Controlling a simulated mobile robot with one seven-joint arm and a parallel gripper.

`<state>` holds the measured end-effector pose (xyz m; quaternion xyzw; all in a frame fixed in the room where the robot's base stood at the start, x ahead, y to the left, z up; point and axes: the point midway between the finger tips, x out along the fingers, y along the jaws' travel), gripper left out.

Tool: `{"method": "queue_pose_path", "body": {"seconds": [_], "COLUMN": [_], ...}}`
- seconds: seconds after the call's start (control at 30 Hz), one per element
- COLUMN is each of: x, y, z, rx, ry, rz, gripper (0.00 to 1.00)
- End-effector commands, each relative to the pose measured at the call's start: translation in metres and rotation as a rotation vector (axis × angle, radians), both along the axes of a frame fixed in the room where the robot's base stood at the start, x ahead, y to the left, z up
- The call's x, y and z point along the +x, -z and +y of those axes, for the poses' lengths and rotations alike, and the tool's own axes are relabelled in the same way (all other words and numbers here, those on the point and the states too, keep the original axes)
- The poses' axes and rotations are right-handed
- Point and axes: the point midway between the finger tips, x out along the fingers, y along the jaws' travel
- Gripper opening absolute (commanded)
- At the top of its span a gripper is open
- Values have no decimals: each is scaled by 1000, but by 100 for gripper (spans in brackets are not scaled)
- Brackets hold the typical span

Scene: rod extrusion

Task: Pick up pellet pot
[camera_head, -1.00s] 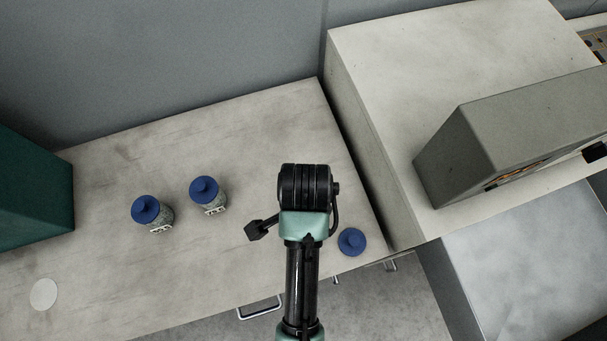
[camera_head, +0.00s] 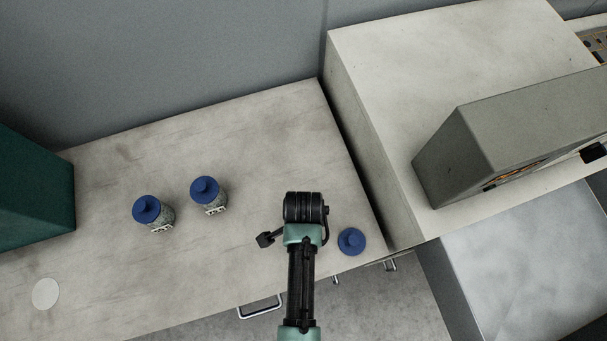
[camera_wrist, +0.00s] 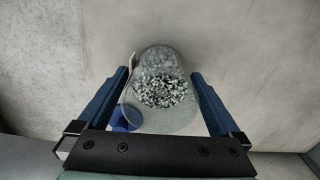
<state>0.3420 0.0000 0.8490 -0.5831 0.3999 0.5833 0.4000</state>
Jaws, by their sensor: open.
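The pellet pot (camera_wrist: 163,90) is an open, clear round container with black-and-white pellets inside, seen from above in the wrist view. It stands between the two blue fingers of my gripper (camera_wrist: 160,74), which is open around it. I cannot tell whether either finger touches the pot. In the head view my arm's black wrist hides the pot and the fingers. A blue lid (camera_head: 351,241) lies on the bench just right of my wrist, and a blue piece (camera_wrist: 122,120) shows at the pot's lower left in the wrist view.
Two blue-capped, labelled jars, a left one (camera_head: 153,213) and a right one (camera_head: 208,194), stand on the bench (camera_head: 260,130) left of my arm. A white disc (camera_head: 45,293) lies far left. A raised pale block (camera_head: 385,120) bounds the bench on the right.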

Motion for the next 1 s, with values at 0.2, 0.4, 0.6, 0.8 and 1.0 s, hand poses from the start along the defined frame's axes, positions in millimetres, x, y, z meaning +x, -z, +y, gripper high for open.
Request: {"method": "queue_pose_path", "body": {"seconds": [0.2,0.4,0.6,0.8,1.0], "x": [0,0,0,0,1], "y": [2,2,2,2,1], "z": [0,0,0,0,0], "rx": [0,0,0,0,0], "ry": [0,0,0,0,0], "rz": [0,0,0,0,-2], "gripper": [100,71,35,0,0]}}
